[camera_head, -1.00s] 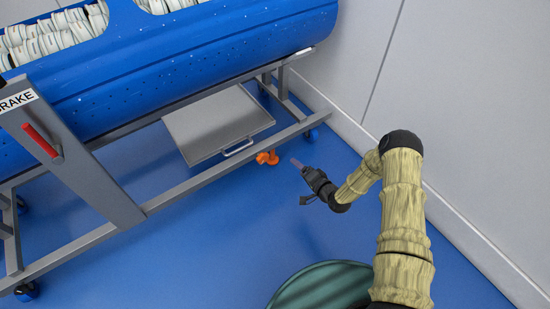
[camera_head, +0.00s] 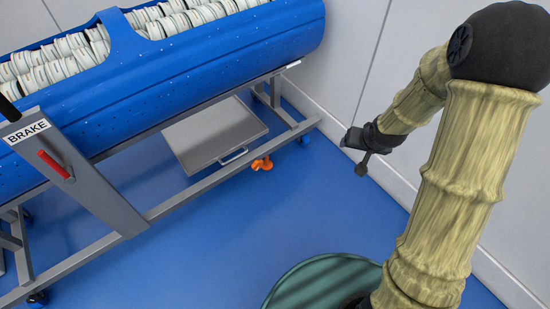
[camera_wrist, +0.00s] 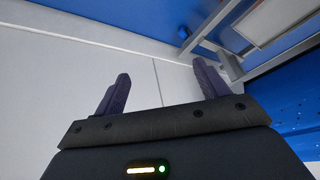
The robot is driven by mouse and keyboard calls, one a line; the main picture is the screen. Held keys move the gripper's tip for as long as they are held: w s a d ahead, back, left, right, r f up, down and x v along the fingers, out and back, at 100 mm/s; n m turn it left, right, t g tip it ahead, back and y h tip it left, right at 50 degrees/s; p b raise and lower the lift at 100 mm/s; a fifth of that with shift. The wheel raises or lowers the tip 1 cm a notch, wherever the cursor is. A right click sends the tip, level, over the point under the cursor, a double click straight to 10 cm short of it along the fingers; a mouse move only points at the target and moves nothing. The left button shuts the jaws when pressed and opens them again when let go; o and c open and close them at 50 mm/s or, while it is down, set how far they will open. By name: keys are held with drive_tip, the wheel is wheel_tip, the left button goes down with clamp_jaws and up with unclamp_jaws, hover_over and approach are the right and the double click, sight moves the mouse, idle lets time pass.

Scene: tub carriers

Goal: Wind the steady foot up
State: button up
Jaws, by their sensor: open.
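The steady foot appears to be the orange part (camera_head: 262,164) low on the carrier's lower rail, beside the grey tray's handle. Its lower end is near the blue floor; I cannot tell whether it touches. My gripper (camera_head: 354,150) is raised to the right of the carrier, well apart from the orange part. In the wrist view my gripper (camera_wrist: 160,92) shows two dark fingers spread apart with nothing between them. It faces the pale wall and the carrier's frame end. The orange part does not show in the wrist view.
The blue tub (camera_head: 215,70) holds several rows of white items. A grey tray (camera_head: 213,135) hangs beneath it. A red brake lever (camera_head: 54,164) is on the grey upright (camera_head: 85,185). The pale wall (camera_head: 350,70) is close behind my gripper.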

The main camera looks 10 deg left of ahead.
drive_tip(key=s+d+r+g+p, duration=0.1)
drive_tip(key=s+d+r, duration=0.1)
drive_tip(key=s+r, duration=0.4)
drive_tip(key=s+d+r+g+h+p, duration=0.1)
drive_tip(key=s+d+r+p, duration=0.1)
drive_tip(key=s+r, duration=0.4)
drive_tip(key=s, duration=0.5)
drive_tip(key=shift+r+g, duration=0.2)
drive_tip(key=shift+g, duration=0.2)
